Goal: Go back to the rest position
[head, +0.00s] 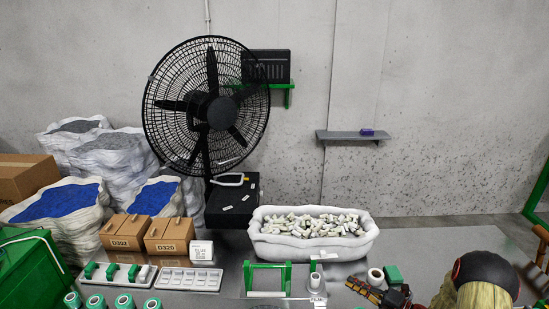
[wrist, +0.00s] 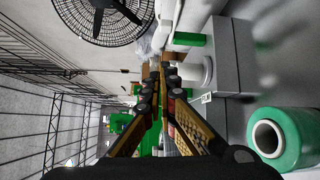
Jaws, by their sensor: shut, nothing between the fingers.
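My gripper (head: 364,289) is low at the right in the head view, over the front of the grey table (head: 225,250). Its yellow and black fingers point left, away from my arm at the lower right. In the wrist view my gripper (wrist: 163,72) has its two fingertips together with nothing between them. I cannot make out a blue cable in either view.
A green-and-white roll (wrist: 275,138) is close to my fingers in the wrist view. A white tub (head: 314,247) of small pieces, a green frame (head: 267,266) and a white roll (head: 376,278) stand near my gripper. A black fan (head: 207,100) stands behind.

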